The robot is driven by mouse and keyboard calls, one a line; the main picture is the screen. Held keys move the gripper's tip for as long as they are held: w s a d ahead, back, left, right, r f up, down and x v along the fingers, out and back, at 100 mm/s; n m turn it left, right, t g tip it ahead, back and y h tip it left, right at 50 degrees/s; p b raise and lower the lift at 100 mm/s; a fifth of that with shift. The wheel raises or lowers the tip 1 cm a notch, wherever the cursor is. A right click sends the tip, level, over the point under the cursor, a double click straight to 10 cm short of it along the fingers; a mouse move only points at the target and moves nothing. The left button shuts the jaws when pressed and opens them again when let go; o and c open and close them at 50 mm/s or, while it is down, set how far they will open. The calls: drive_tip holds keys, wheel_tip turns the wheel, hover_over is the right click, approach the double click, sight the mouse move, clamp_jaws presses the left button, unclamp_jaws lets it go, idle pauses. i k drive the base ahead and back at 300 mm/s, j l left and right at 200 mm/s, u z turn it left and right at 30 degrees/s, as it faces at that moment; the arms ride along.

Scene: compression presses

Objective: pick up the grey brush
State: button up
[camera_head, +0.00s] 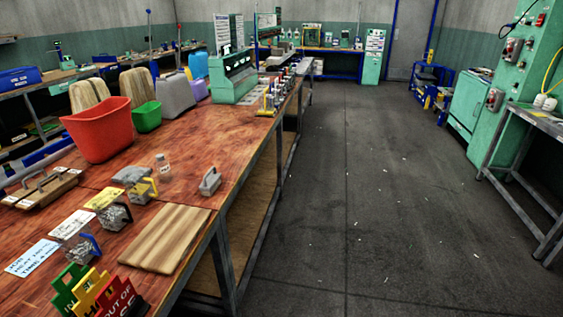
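A small grey brush-like item with a raised handle (210,181) sits on the red-brown wooden workbench (224,122), close to its right edge. It stands just beyond a pale wooden board (165,238). Its bristles are too small to make out. Nothing covers it from this view. My gripper is not in view.
Left of the brush stand a small clear jar (163,167) and a grey lump-like item (131,174). A red bin (101,130) and a green bin (147,117) stand further back. Coloured signs (88,290) stand at the near corner. The floor right of the bench is open.

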sight(212, 181)
drive_tip(key=i+l+z, duration=0.15)
drive_tip(key=i, duration=0.7)
drive_tip(key=i+l+z, duration=0.15)
drive_tip(key=i, duration=0.7)
drive_tip(key=i+u, duration=0.45)
drive_tip(key=i+l+u, duration=0.25)
drive_tip(key=i+u, duration=0.2)
drive_tip(key=i, duration=0.2)
